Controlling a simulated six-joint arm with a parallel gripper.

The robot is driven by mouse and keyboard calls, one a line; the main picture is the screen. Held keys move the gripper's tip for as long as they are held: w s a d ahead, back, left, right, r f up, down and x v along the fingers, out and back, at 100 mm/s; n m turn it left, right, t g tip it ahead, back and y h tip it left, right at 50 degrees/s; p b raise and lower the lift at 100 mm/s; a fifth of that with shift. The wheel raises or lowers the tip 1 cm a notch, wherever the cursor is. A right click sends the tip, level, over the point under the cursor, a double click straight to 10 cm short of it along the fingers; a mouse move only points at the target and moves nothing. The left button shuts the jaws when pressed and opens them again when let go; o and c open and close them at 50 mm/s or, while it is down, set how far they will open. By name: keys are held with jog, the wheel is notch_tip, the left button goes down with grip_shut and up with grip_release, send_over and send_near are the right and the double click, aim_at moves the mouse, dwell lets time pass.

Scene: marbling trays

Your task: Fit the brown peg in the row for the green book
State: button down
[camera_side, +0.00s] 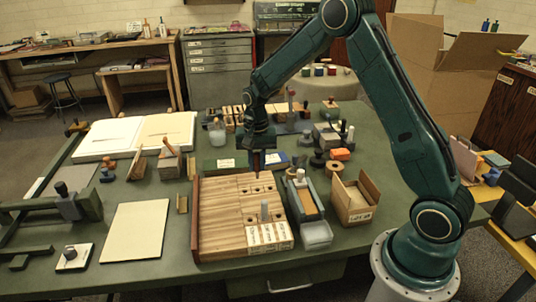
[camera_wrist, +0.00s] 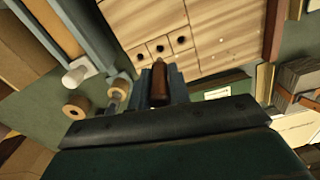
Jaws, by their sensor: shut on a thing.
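My gripper (camera_side: 258,142) is shut on the brown peg (camera_side: 256,165), which hangs upright over the far edge of the wooden board (camera_side: 215,215). In the wrist view the brown peg (camera_wrist: 160,85) sits between the two fingers, close to the board (camera_wrist: 220,25) and a short row of dark holes (camera_wrist: 158,48). The peg looks clear of the holes; its exact height is unclear. A grey peg (camera_side: 264,211) stands in the board's near part. A green book-like block (camera_side: 212,164) with a white label lies behind the board. I cannot tell which row is the green book's.
A pale sheet (camera_side: 136,230) lies to the left. Spools and small blocks crowd the area behind.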

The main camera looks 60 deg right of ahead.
aim_at(257, 177)
jog(key=shift+f, duration=1.65)
jog(key=shift+f, duration=2.05)
dwell(0.8)
jog(key=c, duration=1.2)
grip_release()
jog(key=shift+c, duration=0.2)
notch_tip(257, 177, up, 14)
jog(key=shift+f, duration=0.1)
